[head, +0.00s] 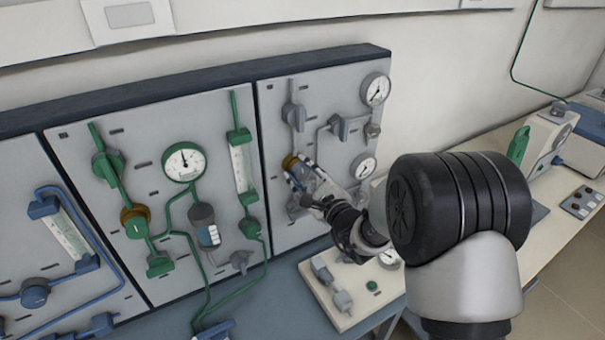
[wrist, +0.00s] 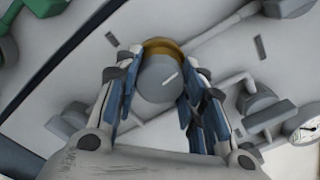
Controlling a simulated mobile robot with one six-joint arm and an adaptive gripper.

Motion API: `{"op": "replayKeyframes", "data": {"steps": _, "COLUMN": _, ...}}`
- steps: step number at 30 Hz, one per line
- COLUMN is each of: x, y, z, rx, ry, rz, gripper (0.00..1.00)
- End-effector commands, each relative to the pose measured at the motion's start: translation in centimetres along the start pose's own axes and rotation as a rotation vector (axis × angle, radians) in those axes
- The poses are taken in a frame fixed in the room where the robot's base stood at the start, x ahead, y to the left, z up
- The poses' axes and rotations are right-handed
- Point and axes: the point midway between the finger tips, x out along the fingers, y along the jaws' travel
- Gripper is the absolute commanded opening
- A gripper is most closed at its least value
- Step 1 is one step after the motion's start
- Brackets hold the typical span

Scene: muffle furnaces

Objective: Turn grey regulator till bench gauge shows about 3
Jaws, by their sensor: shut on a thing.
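The grey regulator (wrist: 156,82) is a round grey knob with a brass collar and a white pointer line, which slants to the upper right in the wrist view. In the head view its brass collar (head: 290,162) shows on the right grey panel; the knob is mostly hidden. My gripper (wrist: 157,72) is shut on the knob, one blue-padded finger on each side. It also shows in the head view (head: 303,180). A small round gauge (head: 390,259) sits on the cream bench block, partly covered by my arm; its reading is too small to tell.
The right panel also carries an upper gauge (head: 376,89) and a lower gauge (head: 363,166). Grey pipes and valves surround the knob. The middle panel has green pipes and a gauge (head: 184,162). The cream block (head: 327,305) stands below my gripper.

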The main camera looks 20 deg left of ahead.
Motion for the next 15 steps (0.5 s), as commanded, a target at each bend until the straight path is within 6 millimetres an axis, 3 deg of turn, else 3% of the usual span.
{"op": "replayKeyframes", "data": {"steps": 9, "x": 0.00, "y": 0.08, "z": -0.09, "rx": 0.240, "ry": -0.001, "rz": 0.000, "gripper": 0.13}}
{"op": "replayKeyframes", "data": {"steps": 15, "x": 0.00, "y": 0.01, "z": -0.02, "rx": 0.269, "ry": 0.000, "rz": 0.000, "gripper": 0.13}}
